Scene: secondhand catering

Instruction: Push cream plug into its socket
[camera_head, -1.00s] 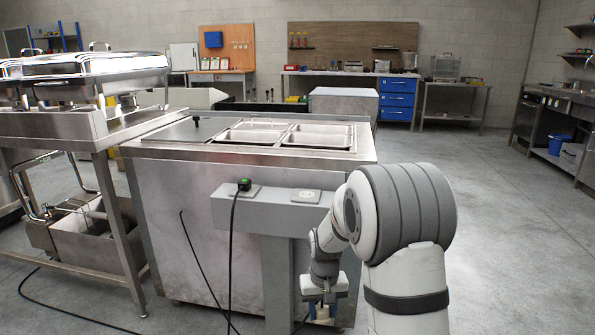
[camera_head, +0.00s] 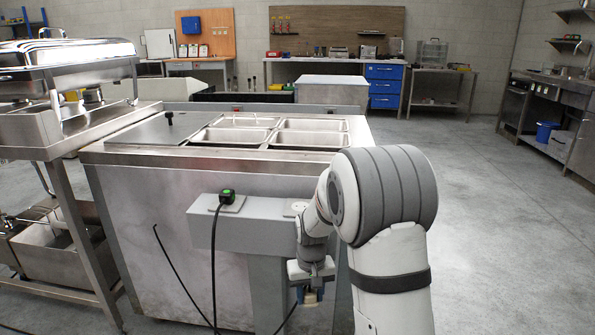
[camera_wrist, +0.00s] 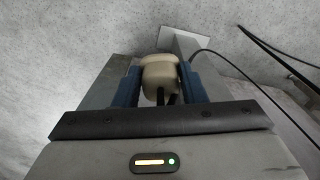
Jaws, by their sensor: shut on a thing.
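My gripper (camera_head: 311,294) hangs in front of and below the right end of the grey beam. Its blue fingers are shut on the cream plug (camera_wrist: 159,74), which sits between them in the wrist view with dark prongs or cord showing below it. In the head view the plug is small and mostly hidden by the fingers. A pale socket plate (camera_head: 296,207) on the beam's top right is partly covered by my arm. The plug is apart from it and lower.
The grey beam (camera_head: 240,238) stands before a steel counter (camera_head: 130,180) with pans. A black plug with a green top (camera_head: 227,194) sits in the beam's left plate, its cable hanging down. A steel table (camera_head: 60,135) is at left. Floor at right is clear.

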